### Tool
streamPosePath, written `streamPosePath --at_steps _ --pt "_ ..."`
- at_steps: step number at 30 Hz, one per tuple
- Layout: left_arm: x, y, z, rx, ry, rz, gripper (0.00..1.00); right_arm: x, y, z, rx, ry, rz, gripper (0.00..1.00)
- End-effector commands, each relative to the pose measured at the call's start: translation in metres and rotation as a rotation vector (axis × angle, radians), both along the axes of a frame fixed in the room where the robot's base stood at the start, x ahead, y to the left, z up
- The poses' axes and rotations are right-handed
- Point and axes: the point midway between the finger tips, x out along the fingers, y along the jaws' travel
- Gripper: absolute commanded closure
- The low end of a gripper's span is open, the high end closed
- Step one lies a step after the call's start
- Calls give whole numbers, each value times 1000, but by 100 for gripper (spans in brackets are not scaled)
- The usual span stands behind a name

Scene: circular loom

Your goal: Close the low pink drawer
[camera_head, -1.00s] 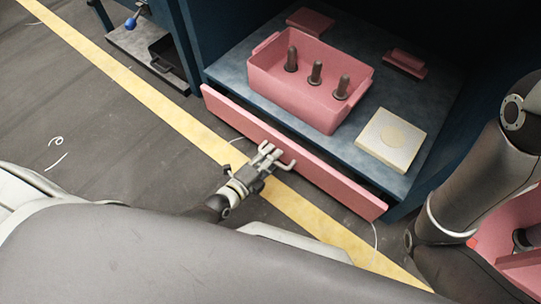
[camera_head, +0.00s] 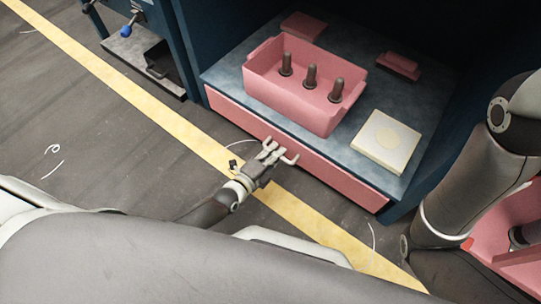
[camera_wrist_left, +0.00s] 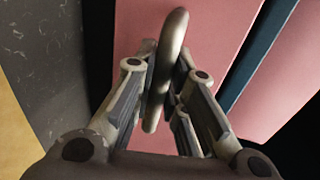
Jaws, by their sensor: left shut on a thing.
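The low pink drawer (camera_head: 335,180) sits under the blue-grey shelf of the dark blue cabinet. Its front looks flush with the cabinet, with no gap showing above it. My left gripper (camera_head: 271,157) is at the middle of the drawer front, shut on the metal drawer handle (camera_head: 289,159). In the left wrist view the handle (camera_wrist_left: 168,70) stands between the two fingers, with the pink drawer front (camera_wrist_left: 210,30) behind it. My right gripper is not visible in the head view; only part of my right arm shows at the right.
On the shelf (camera_head: 232,75) above the drawer stand a pink bin (camera_head: 300,95) with several dark pegs, a cream square block (camera_head: 387,141) and pink pieces (camera_head: 399,66). Another pink container (camera_head: 505,235) is at the far right. A yellow line (camera_head: 180,120) crosses the open floor.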

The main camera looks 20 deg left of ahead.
Motion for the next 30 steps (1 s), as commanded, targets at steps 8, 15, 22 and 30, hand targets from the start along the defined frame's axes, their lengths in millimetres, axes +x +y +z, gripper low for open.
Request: streamPosePath --at_steps 8,15,22,30 --pt "4 0 1 -1 -3 2 75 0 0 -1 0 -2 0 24" --pt "3 0 1 -1 -3 1 65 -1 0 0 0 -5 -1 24" --pt "-2 1 1 -1 -2 1 65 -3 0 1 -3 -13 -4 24" --pt "-35 13 8 -1 0 0 65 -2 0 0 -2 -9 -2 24"
